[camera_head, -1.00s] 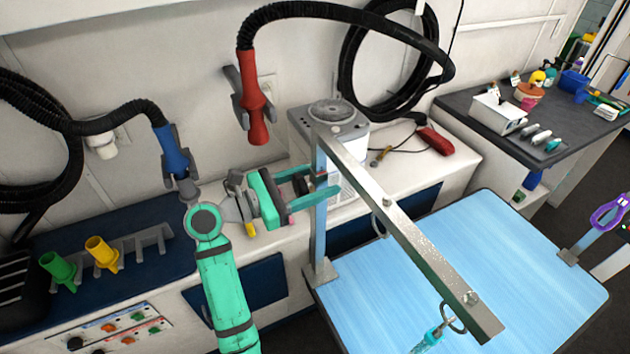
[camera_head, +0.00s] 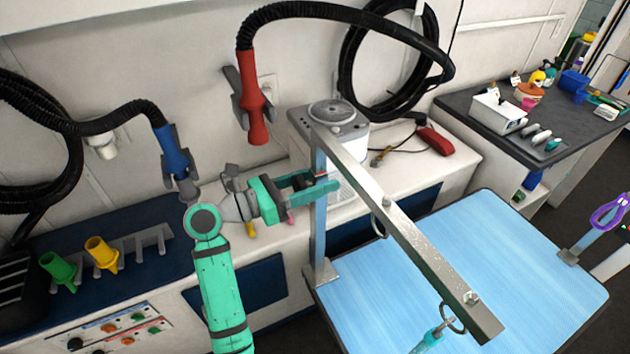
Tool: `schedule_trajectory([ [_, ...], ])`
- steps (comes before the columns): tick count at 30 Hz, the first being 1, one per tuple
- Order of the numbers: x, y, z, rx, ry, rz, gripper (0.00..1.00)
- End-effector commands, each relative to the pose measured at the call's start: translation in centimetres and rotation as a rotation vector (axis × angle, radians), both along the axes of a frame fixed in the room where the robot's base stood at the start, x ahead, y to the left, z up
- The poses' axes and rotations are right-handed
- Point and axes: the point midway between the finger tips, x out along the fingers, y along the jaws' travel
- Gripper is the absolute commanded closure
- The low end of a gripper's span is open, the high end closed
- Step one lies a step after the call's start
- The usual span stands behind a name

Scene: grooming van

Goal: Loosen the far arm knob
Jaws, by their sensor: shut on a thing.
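The grooming arm is a metal post (camera_head: 320,235) with a long metal bar (camera_head: 415,240) running from its top toward the front right. The post stands at the far left corner of the blue grooming table (camera_head: 470,265). My green gripper (camera_head: 328,182) reaches in from the left with its fingers at the upper part of the post. The fingers are shut on the far arm knob, which they mostly hide. Only a small reddish bit (camera_head: 322,174) shows by the fingertips. How far the knob is turned cannot be seen.
A red nozzle (camera_head: 256,110) hangs above my gripper and a blue nozzle (camera_head: 172,152) hangs left of it. A grey-topped unit (camera_head: 338,118) stands behind the post. A loop (camera_head: 453,318) hangs from the bar's front end. The tabletop is mostly clear.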

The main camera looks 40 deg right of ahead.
Motion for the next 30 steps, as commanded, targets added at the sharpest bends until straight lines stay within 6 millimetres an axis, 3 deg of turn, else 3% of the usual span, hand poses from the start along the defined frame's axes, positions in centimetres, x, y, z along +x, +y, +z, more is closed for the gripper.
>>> schedule_trajectory([
  [10,0.43,0.07,0.18,0.029,0.136,0.011,0.73],
  [25,0.49,0.09,0.12,0.034,0.156,0.012,0.72],
  [26,0.49,0.1,0.11,0.034,0.156,0.012,0.43],
  [27,0.48,0.12,0.1,0.034,0.156,0.012,0.33],
  [30,0.44,0.19,0.09,0.035,0.156,0.011,0.31],
])
